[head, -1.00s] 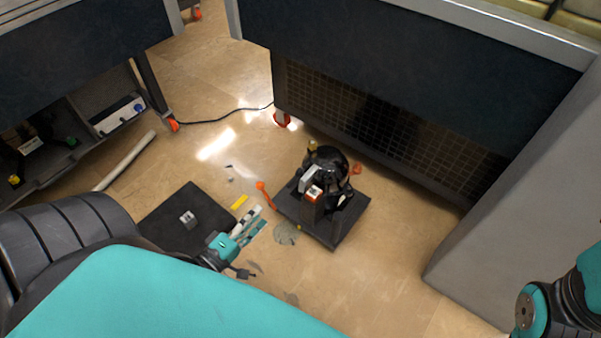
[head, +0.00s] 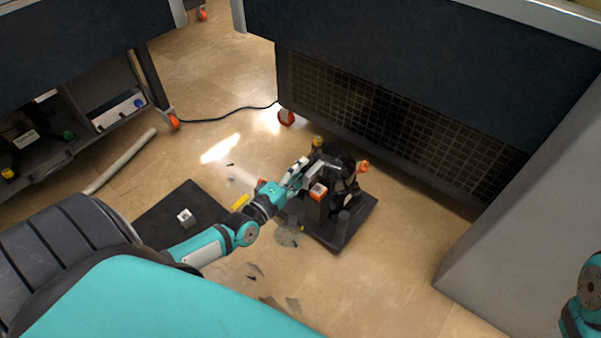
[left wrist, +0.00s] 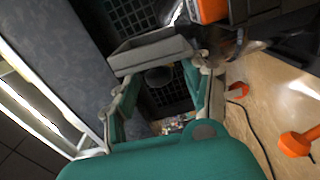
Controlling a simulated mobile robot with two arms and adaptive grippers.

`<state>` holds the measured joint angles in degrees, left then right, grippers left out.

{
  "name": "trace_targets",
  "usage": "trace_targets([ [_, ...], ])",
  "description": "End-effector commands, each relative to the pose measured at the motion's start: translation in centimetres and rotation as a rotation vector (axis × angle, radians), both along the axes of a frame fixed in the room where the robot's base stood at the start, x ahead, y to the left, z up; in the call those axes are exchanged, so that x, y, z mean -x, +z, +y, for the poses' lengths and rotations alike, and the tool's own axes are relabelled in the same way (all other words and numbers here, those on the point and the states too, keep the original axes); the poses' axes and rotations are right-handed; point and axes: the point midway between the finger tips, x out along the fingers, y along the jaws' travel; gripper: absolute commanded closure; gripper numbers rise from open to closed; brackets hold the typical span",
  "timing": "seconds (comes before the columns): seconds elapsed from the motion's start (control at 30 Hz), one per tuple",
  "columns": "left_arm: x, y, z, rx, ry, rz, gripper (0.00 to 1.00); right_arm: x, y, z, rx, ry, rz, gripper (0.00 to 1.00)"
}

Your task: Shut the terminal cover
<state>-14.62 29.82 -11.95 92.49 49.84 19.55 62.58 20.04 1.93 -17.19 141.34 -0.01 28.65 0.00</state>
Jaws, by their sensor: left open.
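The vacuum pump (head: 337,165) is a black machine on a dark base plate. A grey flap, which looks like the terminal cover (head: 313,169), stands up on its near-left side, beside an orange-topped part (head: 318,191). My left gripper (head: 298,172) is open beside this flap. In the left wrist view, a flat grey piece (left wrist: 150,54), apparently the same cover, lies across and beyond the tips of my spread left gripper (left wrist: 165,78). Whether they touch I cannot tell. The orange part (left wrist: 212,9) shows at the top. My right gripper is out of view.
A black mat (head: 165,218) with a small white block (head: 186,217) lies left of the pump. Dark debris (head: 287,236) lies on the floor nearby. A bench with a mesh panel (head: 390,120) stands behind, and a grey cabinet (head: 530,215) at right. Floor to the pump's front right is clear.

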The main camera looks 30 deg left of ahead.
Motion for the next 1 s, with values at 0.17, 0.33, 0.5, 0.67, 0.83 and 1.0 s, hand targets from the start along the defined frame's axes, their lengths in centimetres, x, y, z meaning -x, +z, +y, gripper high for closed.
trace_targets([
  [0.17,-0.59,0.04,-0.02,0.0,0.0,-0.001,0.5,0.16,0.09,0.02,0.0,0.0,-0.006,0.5],
  [0.33,-0.57,0.06,-0.02,0.0,0.0,0.0,0.5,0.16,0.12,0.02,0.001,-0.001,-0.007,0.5],
  [0.5,-0.55,0.05,-0.03,0.0,0.0,0.0,0.7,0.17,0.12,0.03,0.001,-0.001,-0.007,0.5],
  [0.67,-0.54,0.05,-0.03,0.0,0.0,0.0,0.91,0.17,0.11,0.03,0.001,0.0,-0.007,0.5],
  [0.83,-0.53,0.04,-0.02,-0.001,0.0,0.0,1.0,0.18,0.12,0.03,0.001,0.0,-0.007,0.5],
  [1.0,-0.52,0.17,-0.1,-0.017,0.0,-0.001,1.0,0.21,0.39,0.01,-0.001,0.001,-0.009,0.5],
])
